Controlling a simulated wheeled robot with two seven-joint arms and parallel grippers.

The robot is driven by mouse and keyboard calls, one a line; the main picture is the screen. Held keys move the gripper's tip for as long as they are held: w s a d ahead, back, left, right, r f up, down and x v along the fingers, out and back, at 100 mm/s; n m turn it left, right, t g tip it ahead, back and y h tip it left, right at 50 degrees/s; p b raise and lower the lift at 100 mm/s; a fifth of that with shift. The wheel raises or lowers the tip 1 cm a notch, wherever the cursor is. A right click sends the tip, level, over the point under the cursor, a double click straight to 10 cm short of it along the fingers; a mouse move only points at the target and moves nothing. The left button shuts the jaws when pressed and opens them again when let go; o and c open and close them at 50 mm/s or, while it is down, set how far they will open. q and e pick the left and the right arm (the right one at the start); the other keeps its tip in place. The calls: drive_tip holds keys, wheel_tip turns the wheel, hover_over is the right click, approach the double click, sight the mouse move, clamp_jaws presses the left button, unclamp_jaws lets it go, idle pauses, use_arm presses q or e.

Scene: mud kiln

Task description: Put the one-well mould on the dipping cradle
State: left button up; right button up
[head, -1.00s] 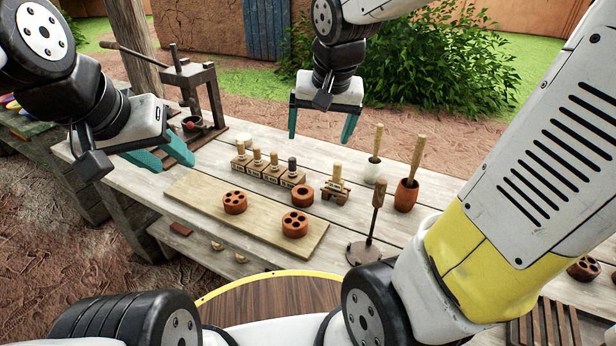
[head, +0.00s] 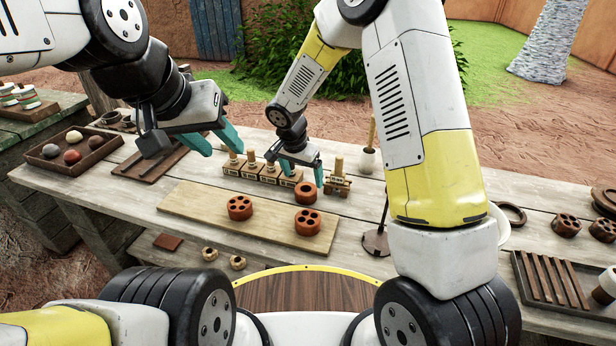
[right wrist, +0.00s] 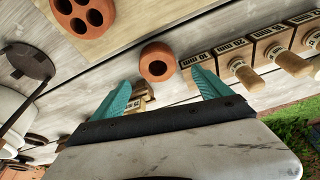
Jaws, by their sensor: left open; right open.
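The one-well mould (head: 305,193) is a short terracotta ring with a single hole, standing by the far edge of the pale board. It also shows in the right wrist view (right wrist: 157,62). My right gripper (head: 296,176) is open and empty, pointing down just above and behind the mould; in the right wrist view the mould lies just beyond the gap between its fingertips. My left gripper (head: 219,147) is open and empty over the table, left of the stamped blocks. I cannot tell surely which item is the dipping cradle; a small wooden stand (head: 338,184) is right of the mould.
Two multi-hole moulds (head: 240,207) (head: 307,222) sit on the pale board (head: 196,204). Several labelled blocks with handles (head: 250,171) stand close behind the mould. A round-based rod stand (head: 375,243) and a slatted rack (head: 548,281) are to the right. A tray of balls (head: 47,152) is left.

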sight(306, 189)
drive_tip(key=shift+s+x, duration=0.15)
drive_tip(key=shift+x, duration=1.25)
drive_tip(key=shift+s+x, duration=0.15)
drive_tip(key=shift+x, duration=1.25)
